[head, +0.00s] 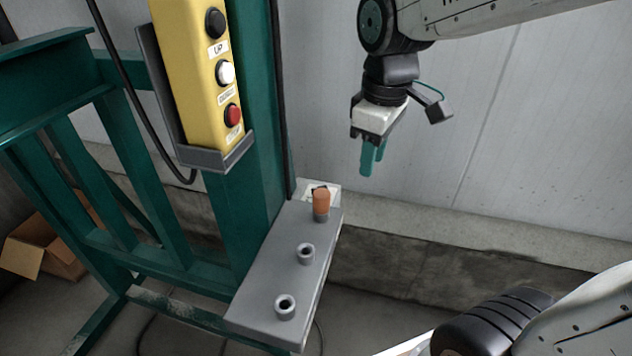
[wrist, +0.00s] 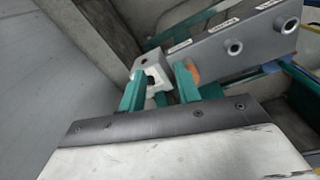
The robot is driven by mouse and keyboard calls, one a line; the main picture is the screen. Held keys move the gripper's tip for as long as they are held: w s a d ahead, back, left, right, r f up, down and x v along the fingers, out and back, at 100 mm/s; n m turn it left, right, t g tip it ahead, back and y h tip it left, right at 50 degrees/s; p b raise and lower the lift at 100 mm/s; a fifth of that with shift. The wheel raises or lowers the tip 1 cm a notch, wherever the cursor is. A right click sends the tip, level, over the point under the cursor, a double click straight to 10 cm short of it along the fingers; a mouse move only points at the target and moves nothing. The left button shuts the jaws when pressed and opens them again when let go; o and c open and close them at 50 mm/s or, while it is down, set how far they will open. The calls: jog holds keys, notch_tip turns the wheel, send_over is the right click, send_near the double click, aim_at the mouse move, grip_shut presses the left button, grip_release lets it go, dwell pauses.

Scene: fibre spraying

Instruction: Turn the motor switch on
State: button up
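My gripper (head: 373,160) has two teal fingers and hangs in the air, right of and above a grey bracket (head: 283,245) in the head view. In the wrist view the fingers (wrist: 160,88) stand apart with nothing held between them. A pale notched block (wrist: 151,70) shows beyond the fingers, at the bracket's end. An orange cylinder (head: 321,201) stands upright in the bracket's far holder; it also shows behind the right finger in the wrist view (wrist: 192,74). I cannot tell which part is the motor switch.
A yellow control box (head: 196,75) with black, white and red buttons hangs on a green frame (head: 243,215). Two empty round holders (head: 285,305) sit on the bracket. A cardboard box (head: 42,246) lies at left. The concrete wall (head: 540,140) is behind my gripper.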

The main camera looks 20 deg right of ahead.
jog(key=w+a+f+n, duration=0.1)
jog(key=w+f+n, duration=0.2)
jog(key=w, duration=0.2)
jog(key=w+a+f+n, duration=0.1)
jog(key=w+f+n, duration=0.2)
jog(key=w, duration=0.3)
jog(key=w+a+f+n, duration=0.1)
jog(key=w+f+n, duration=0.3)
jog(key=w+f, duration=0.1)
jog(key=shift+w+a+g, duration=0.15)
jog(key=shift+w+g, duration=0.2)
jog(key=shift+g, duration=0.05)
jog(key=shift+w+f, duration=0.1)
jog(key=shift+f, duration=0.2)
notch_tip(320, 180, down, 7)
jog(key=shift+f, duration=0.1)
grip_shut()
